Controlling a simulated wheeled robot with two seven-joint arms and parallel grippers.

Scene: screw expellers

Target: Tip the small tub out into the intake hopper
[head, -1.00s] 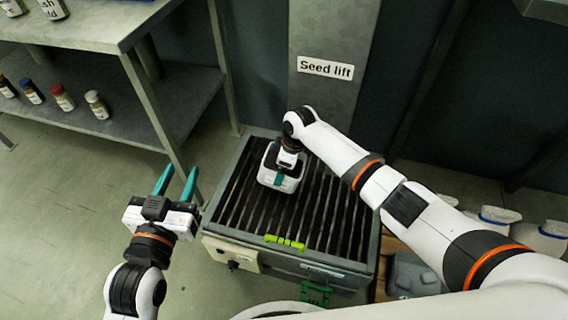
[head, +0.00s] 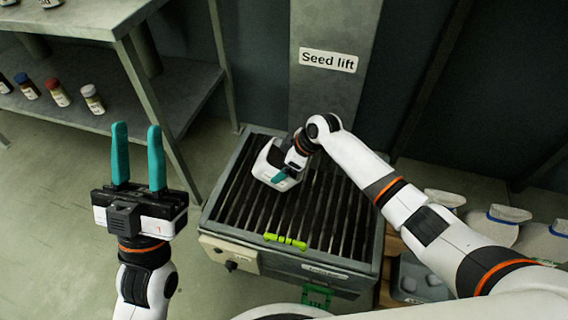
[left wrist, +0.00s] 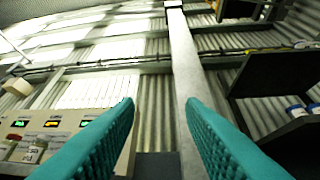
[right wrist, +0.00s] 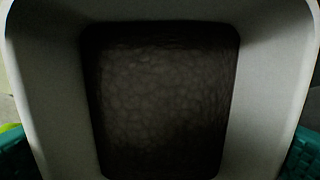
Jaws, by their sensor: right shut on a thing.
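The small tub (head: 267,165) is pale and squarish and is held over the back left of the intake hopper. It looks somewhat tilted. My right gripper (head: 284,176) is shut on it; a teal finger shows against its side. In the right wrist view the tub's pale walls (right wrist: 50,75) fill the picture around a dark, mottled surface (right wrist: 160,100); I cannot tell whether this is contents. The intake hopper (head: 325,215) is a grey box topped with dark parallel bars. My left gripper (head: 138,130) is open and empty, left of the hopper; its teal fingers also show in the left wrist view (left wrist: 160,115).
A column labelled "Seed lift" (head: 328,60) stands behind the hopper. A green level-like piece (head: 285,241) lies at its front edge. A metal shelf (head: 190,95) with small bottles is at the left. White sacks or tubs (head: 497,222) stand at the right. Floor is clear at left.

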